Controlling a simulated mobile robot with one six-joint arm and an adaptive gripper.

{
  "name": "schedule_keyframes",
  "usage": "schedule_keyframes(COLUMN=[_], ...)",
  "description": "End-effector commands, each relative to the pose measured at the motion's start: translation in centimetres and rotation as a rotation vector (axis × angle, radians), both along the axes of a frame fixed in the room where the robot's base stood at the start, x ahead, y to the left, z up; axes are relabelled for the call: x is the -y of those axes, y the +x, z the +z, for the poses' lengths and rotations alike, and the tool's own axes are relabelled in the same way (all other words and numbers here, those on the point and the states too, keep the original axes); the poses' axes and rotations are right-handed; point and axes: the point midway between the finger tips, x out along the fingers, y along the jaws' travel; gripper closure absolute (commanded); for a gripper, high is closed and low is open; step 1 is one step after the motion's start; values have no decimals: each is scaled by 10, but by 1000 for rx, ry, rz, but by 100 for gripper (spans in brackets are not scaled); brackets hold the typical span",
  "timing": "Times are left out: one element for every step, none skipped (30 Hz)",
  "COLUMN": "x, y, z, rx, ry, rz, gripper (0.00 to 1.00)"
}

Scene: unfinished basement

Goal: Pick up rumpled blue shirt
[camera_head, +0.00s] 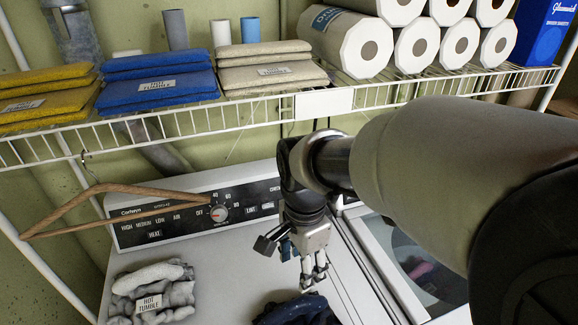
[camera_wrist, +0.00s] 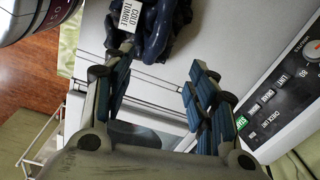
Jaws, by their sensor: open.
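The rumpled blue shirt (camera_head: 300,312) is a dark navy heap on the white dryer top, cut off by the bottom edge of the head view. In the wrist view the shirt (camera_wrist: 158,38) is at the top, with a white tag reading "COLD TUMBLE". My gripper (camera_head: 314,277) points down just above and behind the shirt in the head view. In the wrist view my gripper (camera_wrist: 160,78) has its blue-padded fingers spread with nothing between them, and the shirt lies beyond the fingertips.
A grey cloth heap (camera_head: 152,293) tagged "HOT TUMBLE" lies left on the dryer (camera_head: 235,270). Its control panel (camera_head: 200,212) rises behind. A wire shelf (camera_head: 240,110) with folded cloths and paper rolls hangs above; a wooden hanger (camera_head: 120,190) dangles left. A washer (camera_head: 385,262) stands right.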

Motion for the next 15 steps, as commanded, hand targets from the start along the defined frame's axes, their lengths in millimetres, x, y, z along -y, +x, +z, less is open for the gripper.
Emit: schedule_keyframes(x=[-6, -8, -10, -11, -12, -12, -12, -12, -12, -12, -12, -12, -11, -11, -11], y=[4, 5, 7, 7, 8, 8, 8, 8, 8, 8, 7, 7, 7, 7, 7], z=[2, 1, -1, -4, -7, -13, -18, -24, -33, -39, -47, -56, -62, -69, -78], rx=[-17, -23, -28, -32, -34, -35, -36, -37, -37, -37, -37, -38, -37, -37, -37], ry=[-4, -5, -7, -8, -9, -9, -9, -10, -10, -10, -10, -10, -10, -10, -10], rz=[-37, -56, -77, -88, -96, -104, -106, -107, -107, -106, -106, -106, -106, -105, -105], gripper=[48, 48, 48, 48, 48, 48, 48, 48, 48, 48, 48, 48, 48, 48, 48])
